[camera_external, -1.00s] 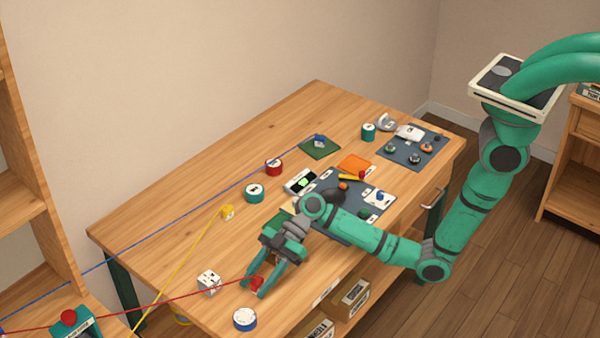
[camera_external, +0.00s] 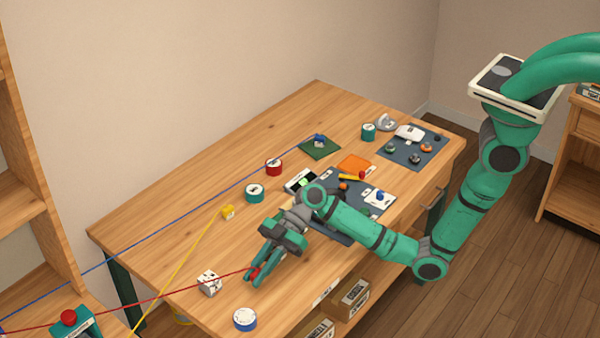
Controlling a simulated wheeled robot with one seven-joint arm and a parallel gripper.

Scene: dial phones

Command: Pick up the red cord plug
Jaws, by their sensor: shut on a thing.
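The red cord plug (camera_external: 254,271) is between the fingertips of my gripper (camera_external: 253,277), near the front left part of the table. My gripper is shut on the plug, and its fingers hide much of it. The red cord (camera_external: 160,299) runs from the plug to the left, past the white cube, toward the shelf side. I cannot tell how far the plug is above the table top.
A white cube (camera_external: 209,283) stands left of my gripper, and a blue-and-white round piece (camera_external: 245,319) lies in front. A yellow plug (camera_external: 228,212) and a blue plug (camera_external: 319,140) have cords crossing the table (camera_external: 160,230). Dark boards lie to the right.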

